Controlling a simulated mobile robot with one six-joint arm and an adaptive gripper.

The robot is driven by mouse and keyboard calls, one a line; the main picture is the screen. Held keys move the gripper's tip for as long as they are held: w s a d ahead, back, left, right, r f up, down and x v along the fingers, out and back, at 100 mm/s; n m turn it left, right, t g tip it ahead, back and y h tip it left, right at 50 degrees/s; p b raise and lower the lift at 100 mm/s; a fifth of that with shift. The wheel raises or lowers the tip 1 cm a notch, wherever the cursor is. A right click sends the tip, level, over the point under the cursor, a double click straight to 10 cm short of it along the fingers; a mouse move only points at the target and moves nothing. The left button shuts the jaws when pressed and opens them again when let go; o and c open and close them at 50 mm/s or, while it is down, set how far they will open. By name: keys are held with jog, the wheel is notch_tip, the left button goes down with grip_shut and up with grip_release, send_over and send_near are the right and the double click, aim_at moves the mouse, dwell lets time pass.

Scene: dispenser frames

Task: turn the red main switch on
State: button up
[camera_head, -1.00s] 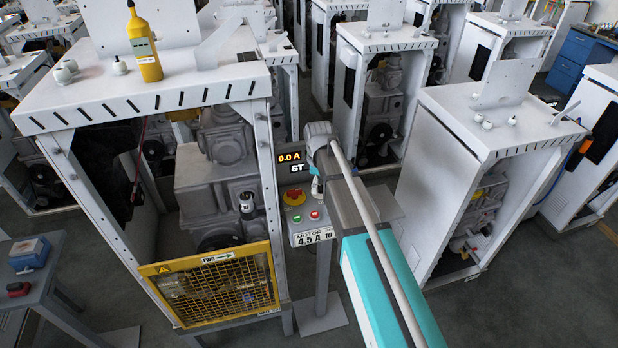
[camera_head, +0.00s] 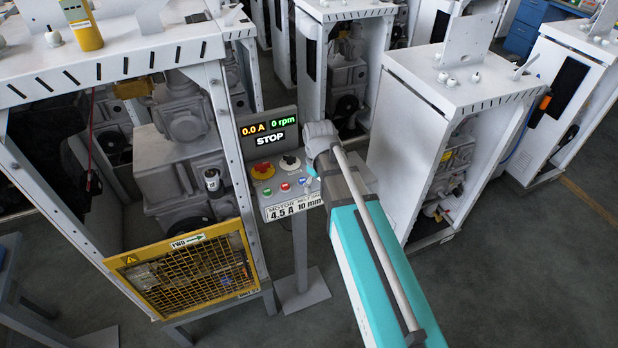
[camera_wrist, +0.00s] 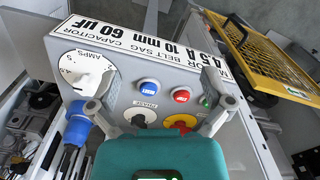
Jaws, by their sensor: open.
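A red knob on a round yellow plate (camera_head: 263,171) sits on the sloped control panel (camera_head: 250,206), left of my gripper; I take it as the red main switch. In the wrist view this knob (camera_wrist: 180,122) is partly hidden behind my gripper's body, so its handle angle is unclear. My gripper (camera_wrist: 158,92) is open and empty, its fingers spread over the panel. In the head view my gripper (camera_head: 313,183) is at the panel's right edge. The display (camera_head: 268,136) reads 0.0 A, 0 rpm and STOP.
The panel also bears a PHASE knob (camera_wrist: 140,118), a blue RESET button (camera_wrist: 148,85), a red button (camera_wrist: 181,95), a green button (camera_wrist: 204,100) and an AMPS dial (camera_wrist: 87,70). A yellow mesh guard (camera_head: 190,265) stands left of the panel. A white cabinet (camera_head: 405,150) stands right.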

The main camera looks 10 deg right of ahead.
jog(key=s+d+f+m+b, duration=0.3)
jog(key=s+d+m, duration=0.1)
jog(key=s, duration=0.3)
jog(key=shift+d+f+m, duration=0.25)
jog(key=shift+d+m, duration=0.1)
jog(key=shift+m, duration=0.25)
jog(key=s+d+m, duration=0.1)
jog(key=s+f+m+b, duration=0.1)
jog(key=s, duration=0.1)
jog(key=shift+d+f, duration=0.2)
jog(key=shift+d, duration=0.15)
